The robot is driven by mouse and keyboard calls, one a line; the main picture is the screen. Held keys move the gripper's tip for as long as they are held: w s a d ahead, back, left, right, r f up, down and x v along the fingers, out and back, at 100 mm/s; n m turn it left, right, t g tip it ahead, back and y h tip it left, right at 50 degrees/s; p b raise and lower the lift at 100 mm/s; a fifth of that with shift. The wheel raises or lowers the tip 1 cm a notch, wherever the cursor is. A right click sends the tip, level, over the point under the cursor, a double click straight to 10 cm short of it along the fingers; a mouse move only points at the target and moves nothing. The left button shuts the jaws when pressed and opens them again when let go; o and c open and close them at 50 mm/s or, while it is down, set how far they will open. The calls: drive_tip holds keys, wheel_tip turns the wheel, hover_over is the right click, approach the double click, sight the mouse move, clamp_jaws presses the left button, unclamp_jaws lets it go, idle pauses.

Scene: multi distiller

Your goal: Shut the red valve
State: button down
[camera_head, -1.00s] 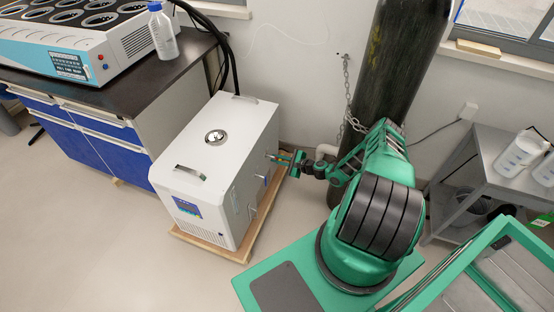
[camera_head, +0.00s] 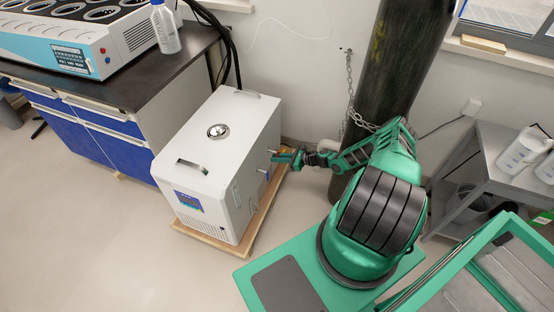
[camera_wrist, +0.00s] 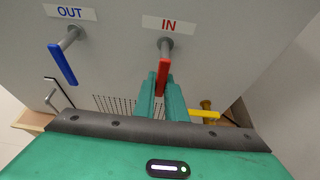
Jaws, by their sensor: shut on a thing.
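The red valve (camera_wrist: 163,75) is a red lever on a metal stem under the "IN" label, on the side of a white box-shaped unit (camera_head: 215,145). In the wrist view the lever hangs down from its stem, nearly vertical. My gripper (camera_wrist: 162,88) is shut on the red lever, with a green finger on each side of its lower part. The lever's lower end is hidden between the fingers. In the head view my gripper (camera_head: 276,156) is at the unit's right side, and the red lever is too small to make out clearly.
A blue lever (camera_wrist: 63,64) under the "OUT" label hangs to the left. A yellow lever (camera_wrist: 205,114) is low on the right, close to my gripper. A dark gas cylinder (camera_head: 400,70) with a chain stands behind my arm. A bench (camera_head: 120,85) is left of the unit.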

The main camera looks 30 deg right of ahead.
idle(0.4)
drive_tip(key=c, duration=1.8)
unclamp_jaws()
drive_tip(key=v, duration=1)
drive_tip(key=shift+s+d, duration=0.25)
drive_tip(key=shift+d, duration=0.05)
